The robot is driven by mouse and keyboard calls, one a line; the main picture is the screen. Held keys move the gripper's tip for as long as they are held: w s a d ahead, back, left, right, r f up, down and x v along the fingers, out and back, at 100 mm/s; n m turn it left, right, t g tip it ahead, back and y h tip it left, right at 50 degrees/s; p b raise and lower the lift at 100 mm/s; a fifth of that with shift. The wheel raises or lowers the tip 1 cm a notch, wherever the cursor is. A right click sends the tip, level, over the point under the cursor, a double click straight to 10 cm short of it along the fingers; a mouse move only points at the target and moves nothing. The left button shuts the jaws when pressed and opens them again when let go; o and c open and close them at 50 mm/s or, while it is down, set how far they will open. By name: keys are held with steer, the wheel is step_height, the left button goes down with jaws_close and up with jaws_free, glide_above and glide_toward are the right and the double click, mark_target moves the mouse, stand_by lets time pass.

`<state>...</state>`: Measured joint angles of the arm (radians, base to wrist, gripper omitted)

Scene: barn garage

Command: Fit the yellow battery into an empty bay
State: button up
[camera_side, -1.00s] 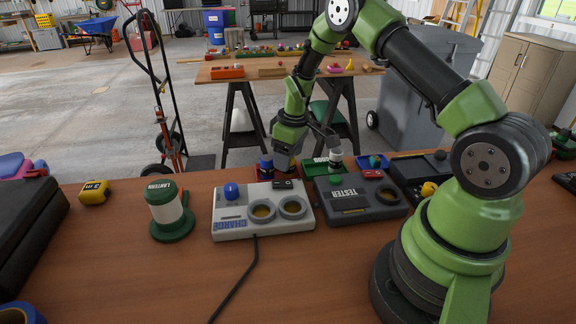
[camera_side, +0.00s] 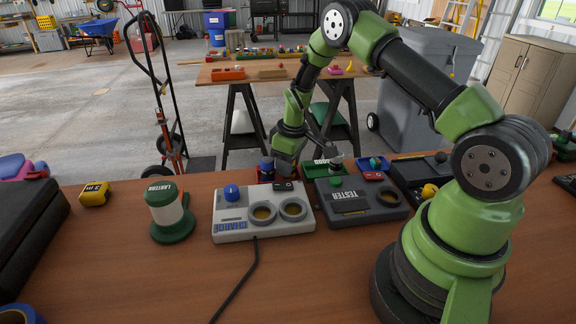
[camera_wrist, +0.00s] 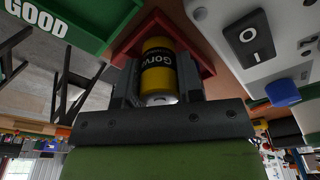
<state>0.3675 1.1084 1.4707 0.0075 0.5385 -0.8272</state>
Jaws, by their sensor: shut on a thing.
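The yellow battery (camera_wrist: 158,72), with a black lettered band, sits between the jaws of my gripper (camera_wrist: 160,90) in the wrist view. My gripper is shut on it, over a red tray (camera_wrist: 203,62). I cannot tell whether the battery touches the tray floor. In the side view my gripper (camera_side: 284,172) is low behind the pale charger (camera_side: 238,231), and the battery is hidden there. The charger has two round bays, a left bay (camera_side: 262,213) and a right bay (camera_side: 293,208), with amber insides and no battery standing out of them.
A dark tester (camera_side: 350,203) stands right of the charger, a lantern (camera_side: 168,216) to its left. A green tray (camera_wrist: 62,22) marked GOOD lies beside the red one. A blue-topped object (camera_side: 265,166) stands close to my gripper.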

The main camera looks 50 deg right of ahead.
step_height(320, 180, up, 9)
steer(key=shift+a, duration=0.15)
steer(key=s+a+n, duration=0.1)
steer(key=a, duration=0.1)
steer(key=s+a, duration=0.1)
steer(key=a, duration=0.1)
steer(key=s+a+n, duration=0.1)
steer(key=s+a, duration=0.1)
steer(key=a, duration=0.1)
steer(key=shift+s+r+n, duration=0.1)
steer(key=shift+r+n, duration=0.1)
steer(key=shift+n, duration=0.1)
steer(key=s+a+n, duration=0.2)
steer(key=s+a, duration=0.2)
steer(key=s, duration=0.1)
steer(key=shift+y, duration=0.3)
steer(key=shift+f, duration=3)
steer(key=shift+a+r, duration=0.1)
steer(key=shift+r, duration=0.7)
steer(key=shift+r, duration=0.15)
